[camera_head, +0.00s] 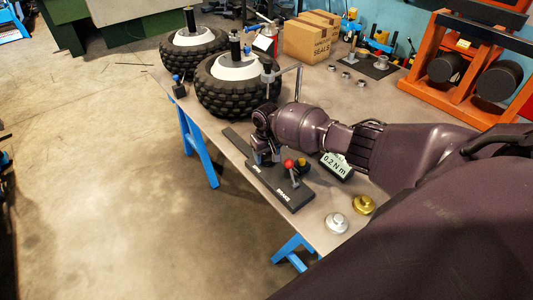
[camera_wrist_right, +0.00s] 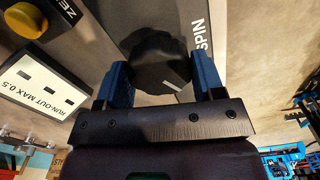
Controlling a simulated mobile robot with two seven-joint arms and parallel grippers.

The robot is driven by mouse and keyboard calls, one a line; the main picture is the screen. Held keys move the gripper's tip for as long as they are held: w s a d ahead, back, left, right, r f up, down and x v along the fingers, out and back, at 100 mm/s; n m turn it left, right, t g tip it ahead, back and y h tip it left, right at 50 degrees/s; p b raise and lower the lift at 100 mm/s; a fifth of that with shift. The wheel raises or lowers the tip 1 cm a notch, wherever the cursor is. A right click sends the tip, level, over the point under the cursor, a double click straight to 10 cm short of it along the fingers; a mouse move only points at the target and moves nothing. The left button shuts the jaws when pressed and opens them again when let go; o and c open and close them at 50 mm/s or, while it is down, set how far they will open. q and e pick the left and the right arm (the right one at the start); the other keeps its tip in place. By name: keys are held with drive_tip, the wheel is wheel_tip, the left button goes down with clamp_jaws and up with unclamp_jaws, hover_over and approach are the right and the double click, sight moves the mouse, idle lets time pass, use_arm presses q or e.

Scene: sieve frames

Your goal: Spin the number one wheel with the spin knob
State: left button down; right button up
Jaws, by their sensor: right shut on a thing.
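Two knobby black tyres with white hubs stand on the bench: a nearer wheel (camera_head: 212,91) and a farther wheel (camera_head: 178,43). I cannot read a number on either. My right gripper (camera_head: 262,150) is over a dark control strip (camera_head: 238,138) in front of the nearer wheel. In the right wrist view its blue fingers (camera_wrist_right: 158,80) are shut on a round black knob (camera_wrist_right: 158,60) with a pale mark, on a panel lettered SPIN. In the head view my gripper hides the knob. My left gripper is not in view.
A red-ball lever (camera_head: 289,164) and a yellow knob (camera_wrist_right: 27,20) are close to my right gripper. A display (camera_head: 336,164) reads 0.2 N m. Silver (camera_head: 337,223) and gold (camera_head: 363,205) weights lie nearby. Cardboard boxes (camera_head: 306,42) and an orange rack (camera_head: 430,60) stand farther back.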

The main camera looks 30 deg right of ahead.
sight(266, 154)
drive_tip(key=o, duration=0.9)
wheel_tip(266, 154, up, 11)
drive_tip(key=shift+f+p, duration=0.1)
drive_tip(key=shift+p, duration=0.25)
drive_tip(key=shift+w, duration=0.1)
idle(0.3)
